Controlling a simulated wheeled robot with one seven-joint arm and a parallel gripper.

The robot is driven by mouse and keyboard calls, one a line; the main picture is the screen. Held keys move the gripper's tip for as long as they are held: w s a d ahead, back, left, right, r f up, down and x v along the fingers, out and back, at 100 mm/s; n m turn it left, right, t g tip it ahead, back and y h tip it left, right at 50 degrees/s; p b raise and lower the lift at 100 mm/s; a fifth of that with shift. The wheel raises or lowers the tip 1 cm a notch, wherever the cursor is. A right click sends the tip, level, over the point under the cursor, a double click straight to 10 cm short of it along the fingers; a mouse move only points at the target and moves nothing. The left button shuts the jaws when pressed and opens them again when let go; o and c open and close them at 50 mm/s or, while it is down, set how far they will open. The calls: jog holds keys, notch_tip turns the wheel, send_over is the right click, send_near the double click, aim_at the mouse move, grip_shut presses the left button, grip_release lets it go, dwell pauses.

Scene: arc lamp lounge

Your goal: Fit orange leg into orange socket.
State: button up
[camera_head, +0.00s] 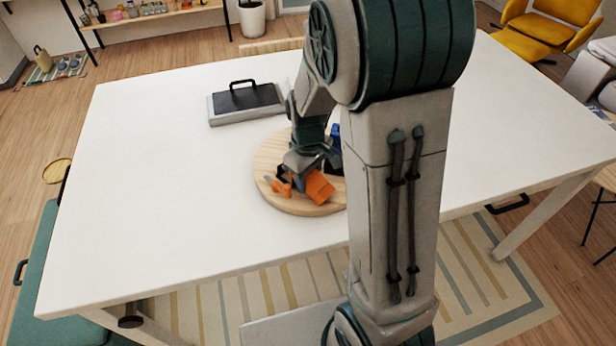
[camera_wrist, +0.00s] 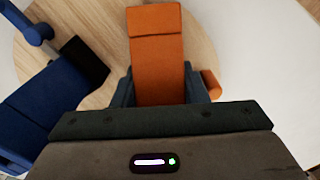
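A long orange block with a wider end, which looks like the orange leg (camera_head: 320,187), is at my gripper over the round wooden board. In the wrist view the orange leg (camera_wrist: 158,65) lies between my gripper's (camera_wrist: 160,95) two dark fingers, which press close to both its sides. My gripper (camera_head: 303,172) points down at the board in the head view. A smaller rounded orange part (camera_head: 282,188), possibly the orange socket, is just left of the leg; it also shows right of the fingers in the wrist view (camera_wrist: 211,84). Whether the two orange parts touch is unclear.
The round wooden board (camera_head: 288,205) rests on a white table (camera_head: 170,190). Blue parts (camera_head: 335,135) are behind my arm; a blue block (camera_wrist: 45,100) with a black end lies left in the wrist view. A grey case (camera_head: 245,103) stands behind the board. The table's left side is clear.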

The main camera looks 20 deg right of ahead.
aim_at(313, 173)
jog(key=shift+c, duration=0.4)
jog(key=shift+r, duration=0.1)
jog(key=shift+r, duration=0.5)
jog(key=r, duration=0.2)
jog(key=d+r+b, duration=0.1)
jog(key=shift+s+r, duration=0.25)
jog(key=s+d+r+b, duration=0.1)
jog(key=s+d+r, duration=0.5)
jog(key=d, duration=0.2)
jog(key=shift+s+d+r+b, duration=0.15)
jog(key=shift+d+r+b, duration=0.1)
jog(key=shift+b, duration=0.15)
jog(key=shift+f, duration=0.1)
jog(key=w+a+f, duration=0.2)
jog(key=a, duration=0.1)
jog(key=w+a+f+p, duration=0.1)
jog(key=w+a+f, duration=0.1)
jog(key=a, duration=0.1)
jog(key=w+a+f+p, duration=0.1)
jog(key=w+a+f, duration=0.1)
jog(key=a+f, duration=0.1)
jog(key=shift+w+a, duration=0.2)
jog(key=shift+w, duration=0.2)
jog(key=shift+f+p, duration=0.5)
jog(key=shift+f, duration=1.25)
